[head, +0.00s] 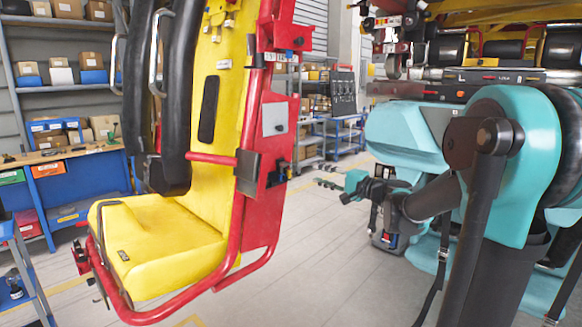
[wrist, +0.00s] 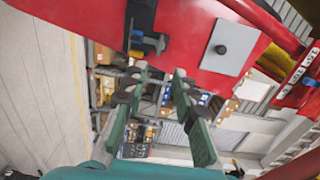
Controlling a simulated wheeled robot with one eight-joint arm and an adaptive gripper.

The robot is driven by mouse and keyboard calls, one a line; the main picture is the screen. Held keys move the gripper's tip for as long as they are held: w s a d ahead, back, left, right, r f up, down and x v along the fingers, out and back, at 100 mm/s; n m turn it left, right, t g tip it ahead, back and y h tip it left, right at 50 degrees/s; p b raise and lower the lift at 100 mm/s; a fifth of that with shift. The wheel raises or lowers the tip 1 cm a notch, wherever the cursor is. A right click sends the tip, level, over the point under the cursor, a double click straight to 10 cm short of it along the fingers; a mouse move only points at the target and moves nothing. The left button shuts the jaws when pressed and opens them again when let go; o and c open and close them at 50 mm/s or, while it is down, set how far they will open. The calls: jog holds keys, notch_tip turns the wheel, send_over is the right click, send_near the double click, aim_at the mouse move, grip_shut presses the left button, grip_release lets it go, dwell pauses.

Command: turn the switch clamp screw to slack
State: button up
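A red side panel (head: 268,190) of the yellow coaster seat carries a small dark switch assembly (head: 278,174) with a blue part. In the wrist view the switch assembly (wrist: 147,42) sits at the panel's lower edge, just beyond the fingertips. A grey plate (wrist: 236,38) with a dark round screw or knob (wrist: 221,49) is to its right. I cannot tell which small part is the switch clamp screw. My gripper (head: 326,177) is right of the panel in the head view. In the wrist view my gripper (wrist: 161,77) is open and empty, its fingers apart from the switch.
The yellow seat (head: 155,245) with its red tube frame (head: 190,298) and black restraints (head: 165,130) stands on the left. A workbench (head: 75,155) and shelves are behind it. Open floor (head: 315,240) lies between the seat and my arm.

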aim_at(288, 165)
jog(key=x, duration=1.4)
jog(key=shift+w+a, duration=0.1)
jog(key=shift+a, duration=0.05)
grip_shut()
